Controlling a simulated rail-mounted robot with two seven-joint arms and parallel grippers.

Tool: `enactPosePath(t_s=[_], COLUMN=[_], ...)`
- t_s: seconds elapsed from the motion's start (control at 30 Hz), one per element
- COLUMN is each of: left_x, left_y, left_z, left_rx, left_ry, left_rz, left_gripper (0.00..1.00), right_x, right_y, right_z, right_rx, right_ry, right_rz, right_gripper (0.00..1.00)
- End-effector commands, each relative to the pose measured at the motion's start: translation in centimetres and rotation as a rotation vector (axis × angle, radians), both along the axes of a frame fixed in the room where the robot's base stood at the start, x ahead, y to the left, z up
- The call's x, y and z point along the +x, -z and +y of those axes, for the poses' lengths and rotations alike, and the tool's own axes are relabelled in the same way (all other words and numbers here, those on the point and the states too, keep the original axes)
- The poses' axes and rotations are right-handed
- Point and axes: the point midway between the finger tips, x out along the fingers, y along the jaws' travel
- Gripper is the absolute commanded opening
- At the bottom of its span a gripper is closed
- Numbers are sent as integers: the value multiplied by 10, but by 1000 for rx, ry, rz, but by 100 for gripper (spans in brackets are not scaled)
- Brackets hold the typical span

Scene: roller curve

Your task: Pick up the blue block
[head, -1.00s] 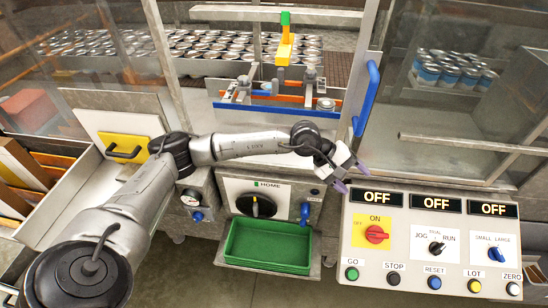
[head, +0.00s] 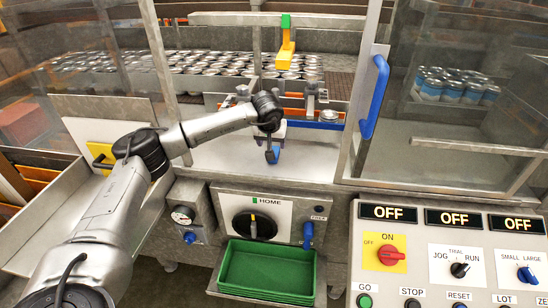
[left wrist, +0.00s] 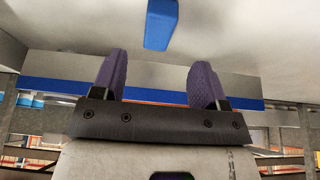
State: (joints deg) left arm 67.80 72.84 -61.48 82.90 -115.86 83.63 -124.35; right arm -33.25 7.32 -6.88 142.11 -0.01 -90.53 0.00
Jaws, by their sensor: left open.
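The blue block (left wrist: 161,24) lies on the pale worktop in the left wrist view. It is in line with the gap between the fingers of my left gripper (left wrist: 158,72), beyond their tips and apart from them. The fingers are purple, spread open, with nothing between them. In the head view, my left gripper (head: 270,150) points down over the worktop (head: 220,155) behind the HOME panel. The blue block (head: 275,155) shows there at the fingertips, partly hidden by the gripper. My right gripper is in neither view.
A clear guard with a blue handle (head: 375,95) stands right of the worktop. A fixture with a yellow and green post (head: 286,52) is behind, before rows of cans (head: 200,65). The control panel (head: 420,240) and green tray (head: 268,270) are in front.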

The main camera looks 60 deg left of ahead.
Motion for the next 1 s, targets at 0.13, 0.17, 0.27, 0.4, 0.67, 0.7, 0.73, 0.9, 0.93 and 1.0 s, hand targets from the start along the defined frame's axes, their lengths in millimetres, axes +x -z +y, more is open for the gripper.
enactPosePath(t_s=[0.13, 0.17, 0.27, 0.4, 0.67, 0.7, 0.73, 0.9, 0.93, 1.0], left_x=[3, 4, 5, 9, 19, 20, 20, 21, 21, 21], left_y=[13, 14, 17, 29, 57, 60, 61, 63, 63, 63], left_z=[4, 4, 5, 8, 17, 18, 19, 20, 20, 20], left_rx=[0, 0, 0, -1, -2, -2, -1, -2, -1, -1], left_ry=[-1, -1, 0, -1, 0, 0, -1, 0, 1, 1], left_rz=[0, 0, 0, -1, -2, -2, -1, -2, -1, -1], left_gripper=[67, 67, 67, 67, 67, 67, 67, 67, 67, 67], right_x=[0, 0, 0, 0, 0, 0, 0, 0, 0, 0], right_y=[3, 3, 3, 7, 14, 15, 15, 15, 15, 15], right_z=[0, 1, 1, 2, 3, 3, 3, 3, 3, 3], right_rx=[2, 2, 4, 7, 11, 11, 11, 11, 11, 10], right_ry=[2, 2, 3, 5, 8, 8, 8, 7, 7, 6], right_rz=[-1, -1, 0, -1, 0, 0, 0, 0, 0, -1], right_gripper=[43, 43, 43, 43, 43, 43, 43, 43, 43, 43])
